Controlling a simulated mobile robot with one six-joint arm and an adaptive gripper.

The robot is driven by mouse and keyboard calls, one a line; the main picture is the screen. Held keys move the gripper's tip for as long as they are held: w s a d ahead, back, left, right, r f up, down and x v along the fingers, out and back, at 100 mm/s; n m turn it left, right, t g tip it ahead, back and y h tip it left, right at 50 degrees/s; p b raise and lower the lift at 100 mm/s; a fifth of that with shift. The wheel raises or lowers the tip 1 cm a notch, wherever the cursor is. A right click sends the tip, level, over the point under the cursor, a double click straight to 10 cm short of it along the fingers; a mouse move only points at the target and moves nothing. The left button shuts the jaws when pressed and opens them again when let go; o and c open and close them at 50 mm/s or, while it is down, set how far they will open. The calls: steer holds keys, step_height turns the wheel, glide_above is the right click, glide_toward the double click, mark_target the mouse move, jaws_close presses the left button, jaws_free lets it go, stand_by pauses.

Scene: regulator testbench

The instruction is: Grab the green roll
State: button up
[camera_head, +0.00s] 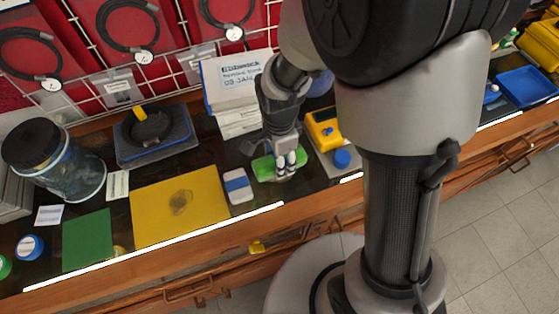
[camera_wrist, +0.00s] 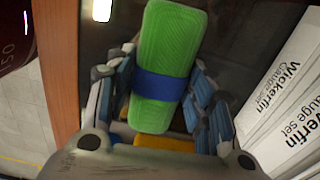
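The green roll (camera_head: 264,168) lies on the dark bench top, below my gripper (camera_head: 286,162) in the head view. In the wrist view the green roll (camera_wrist: 171,45) has a blue band around its middle and runs lengthwise between the fingers of my gripper (camera_wrist: 163,95). The fingers are spread, one on each side of the roll. A narrow gap shows on the left side; contact on the right side cannot be told. The fingertips partly cover the roll in the head view.
A blue-and-white block (camera_head: 238,186) lies just left of the roll, beside a yellow mat (camera_head: 160,212). White Wickerfin boxes (camera_head: 232,85) stand behind; they also show in the wrist view (camera_wrist: 290,100). A yellow device (camera_head: 324,130) is at right. The bench's front edge is close.

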steer(key=c, duration=0.7)
steer(key=shift+o, duration=0.2)
